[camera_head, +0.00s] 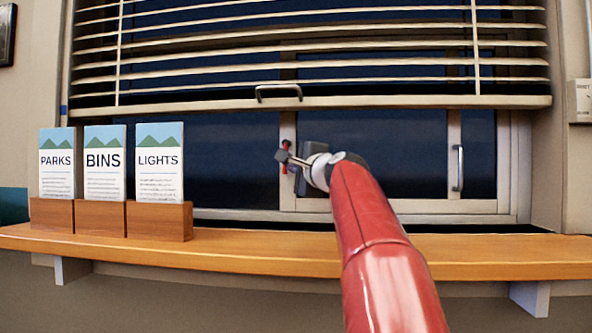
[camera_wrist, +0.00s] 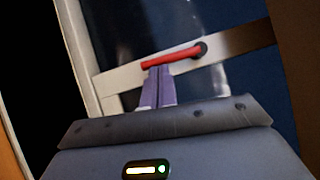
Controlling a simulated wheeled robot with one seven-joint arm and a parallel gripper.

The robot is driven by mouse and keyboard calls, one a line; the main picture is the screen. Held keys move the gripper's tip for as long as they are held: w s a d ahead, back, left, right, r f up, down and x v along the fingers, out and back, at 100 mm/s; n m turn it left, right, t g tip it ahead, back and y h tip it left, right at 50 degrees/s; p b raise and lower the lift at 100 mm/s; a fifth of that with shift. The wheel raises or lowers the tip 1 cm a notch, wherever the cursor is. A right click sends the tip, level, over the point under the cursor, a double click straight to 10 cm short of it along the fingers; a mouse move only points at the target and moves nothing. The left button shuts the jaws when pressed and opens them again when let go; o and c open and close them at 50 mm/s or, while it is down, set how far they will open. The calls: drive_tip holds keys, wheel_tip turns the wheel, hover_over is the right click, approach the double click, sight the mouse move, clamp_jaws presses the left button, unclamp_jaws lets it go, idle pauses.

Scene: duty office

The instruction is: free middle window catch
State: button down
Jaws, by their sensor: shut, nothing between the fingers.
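The middle window catch (camera_head: 284,157) is a small red lever with a dark pivot on the pale upright frame between the panes. In the wrist view the red catch (camera_wrist: 172,57) lies along the frame strip, its dark pivot at the right end. My gripper (camera_head: 283,157) is at the catch in the head view, partly covering it. In the wrist view my gripper's fingertips (camera_wrist: 157,70) are together, just below the lever's left half. They look very near or touching it; I cannot tell which. Nothing shows between the fingers.
A slatted blind (camera_head: 310,55) hangs over the upper window, its bottom rail above my gripper. A wooden sill (camera_head: 270,255) runs below. Leaflet holders (camera_head: 100,218) stand on it at left. A silver pull handle (camera_head: 459,168) is on the right of the pane.

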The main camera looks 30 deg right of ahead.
drive_tip(key=shift+a+f, duration=0.1)
drive_tip(key=shift+f, duration=0.05)
drive_tip(key=w+a+r+m+t+h+b, duration=0.1)
drive_tip(key=w+a+m+t+b, duration=0.1)
drive_tip(key=w+a+m, duration=0.1)
drive_tip(key=shift+w+a+m, duration=0.35)
drive_tip(key=shift+a+m, duration=0.45)
drive_tip(key=shift+a, duration=0.3)
drive_tip(key=shift+a+r, duration=0.1)
drive_tip(key=shift+r, duration=0.05)
idle(0.5)
drive_tip(key=b+v, duration=0.4)
drive_tip(key=v, duration=0.3)
drive_tip(key=shift+s+f, duration=0.25)
drive_tip(key=shift+s, duration=0.1)
